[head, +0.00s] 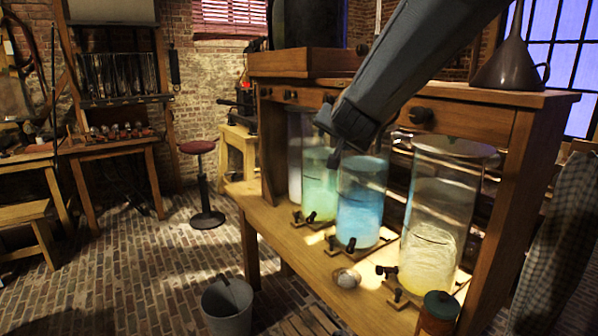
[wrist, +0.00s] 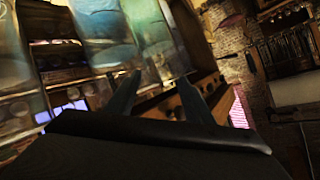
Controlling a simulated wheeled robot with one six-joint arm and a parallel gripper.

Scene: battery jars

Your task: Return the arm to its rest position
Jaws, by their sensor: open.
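My arm reaches in from the top right of the head view and slants down to the left. My gripper (wrist: 159,79) is open, its two dark fingers apart with nothing between them in the wrist view. In the head view my gripper (head: 335,155) hangs in front of the glass jars, near the upper part of the blue jar (head: 360,205); the fingers are mostly hidden behind the wrist there. The green jar (head: 319,190) stands left of the blue one, and the large jar with yellow contents (head: 433,235) stands to its right.
The jars stand on a wooden bench (head: 275,243) under a shelf bearing a dark funnel (head: 512,62). Small black taps, a round metallic item (head: 346,278) and a dark-lidded jar (head: 438,312) are along the front. A grey bucket (head: 228,308) and red stool (head: 198,147) stand on the floor.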

